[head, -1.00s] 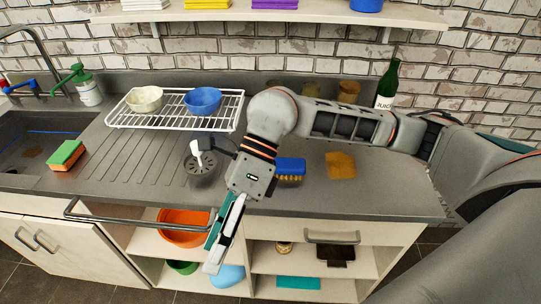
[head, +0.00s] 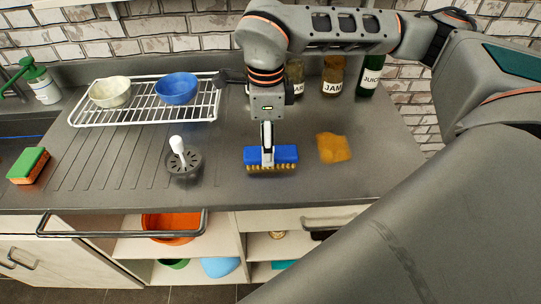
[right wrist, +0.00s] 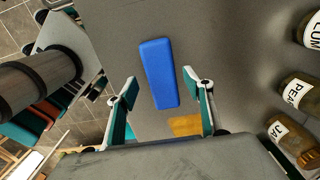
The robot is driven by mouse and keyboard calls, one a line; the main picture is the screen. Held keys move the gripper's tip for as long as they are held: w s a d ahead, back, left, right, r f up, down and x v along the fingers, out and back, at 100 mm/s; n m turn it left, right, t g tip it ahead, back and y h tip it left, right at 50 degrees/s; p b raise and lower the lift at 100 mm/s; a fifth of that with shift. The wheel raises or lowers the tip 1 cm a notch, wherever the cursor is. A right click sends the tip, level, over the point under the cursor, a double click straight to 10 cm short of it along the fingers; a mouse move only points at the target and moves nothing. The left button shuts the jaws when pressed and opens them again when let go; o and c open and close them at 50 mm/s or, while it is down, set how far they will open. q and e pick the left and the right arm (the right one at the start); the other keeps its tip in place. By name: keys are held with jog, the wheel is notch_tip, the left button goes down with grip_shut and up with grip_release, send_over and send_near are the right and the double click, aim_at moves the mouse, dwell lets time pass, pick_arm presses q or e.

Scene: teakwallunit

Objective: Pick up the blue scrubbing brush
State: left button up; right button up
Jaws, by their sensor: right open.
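The blue scrubbing brush (head: 285,154) lies on the grey counter with its tan bristles down. It also shows in the right wrist view (right wrist: 157,72) as a long blue block, lined up with the gap between the fingers. My right gripper (head: 267,158) points down at the brush and hides part of its middle in the head view. In the right wrist view my right gripper (right wrist: 163,86) is open, one finger to each side of the brush's near end, with no grip on it. I cannot tell how high the fingertips are. My left gripper is not in view.
A yellow-brown cloth (head: 333,148) lies right of the brush. A white-handled round brush (head: 182,160) stands to the left. A wire rack (head: 150,108) with two bowls and a green-orange sponge (head: 28,166) are farther left. Jars (head: 332,78) and a juice bottle (head: 370,80) stand behind.

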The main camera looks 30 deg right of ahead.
jog(key=shift+w+f, duration=0.1)
jog(key=shift+f, duration=1.7)
jog(key=c, duration=1.2)
jog(key=shift+r, duration=0.2)
notch_tip(320, 180, up, 20)
jog(key=shift+f+p, duration=0.15)
jog(key=shift+p, duration=0.5)
